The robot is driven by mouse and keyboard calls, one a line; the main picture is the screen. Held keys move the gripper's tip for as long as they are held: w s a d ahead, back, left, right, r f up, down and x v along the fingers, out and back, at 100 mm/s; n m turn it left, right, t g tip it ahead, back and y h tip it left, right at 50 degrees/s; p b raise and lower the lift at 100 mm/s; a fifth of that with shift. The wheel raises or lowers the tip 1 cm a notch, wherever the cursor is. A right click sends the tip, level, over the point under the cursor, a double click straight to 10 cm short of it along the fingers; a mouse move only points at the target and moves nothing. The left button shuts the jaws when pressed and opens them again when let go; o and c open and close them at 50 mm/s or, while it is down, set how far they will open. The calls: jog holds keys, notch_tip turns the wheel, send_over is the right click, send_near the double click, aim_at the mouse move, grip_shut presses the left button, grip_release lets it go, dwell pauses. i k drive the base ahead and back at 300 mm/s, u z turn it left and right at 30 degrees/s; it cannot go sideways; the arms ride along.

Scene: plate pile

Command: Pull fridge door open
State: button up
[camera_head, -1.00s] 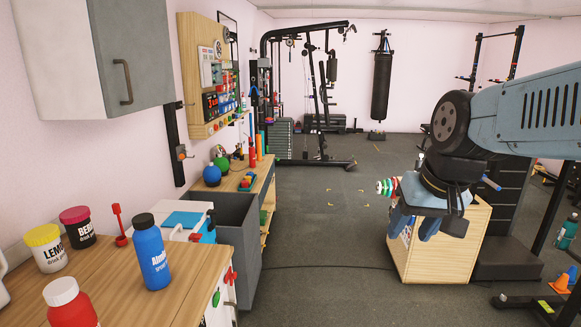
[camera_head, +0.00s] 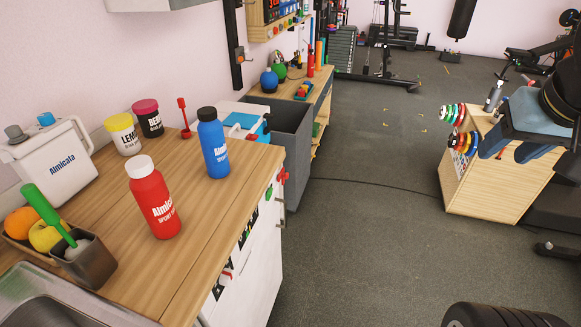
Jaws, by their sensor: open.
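A white front (camera_head: 262,268) under the wooden counter, with several coloured magnets or stickers on it, looks like the fridge door. It is seen at a steep angle and appears shut. I cannot make out its handle. My gripper (camera_head: 508,151) is at the right edge of the head view, its two blue fingers apart and pointing down. It is empty and well to the right of the white front, with open floor between them in the picture.
Blue (camera_head: 214,146) and red (camera_head: 153,198) bottles stand on the wooden counter (camera_head: 205,215). A grey bin (camera_head: 290,130) is beyond the counter. A wooden box (camera_head: 505,185) with coloured weights appears behind my gripper.

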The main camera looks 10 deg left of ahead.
aim_at(249, 300)
jog(key=u, duration=1.05)
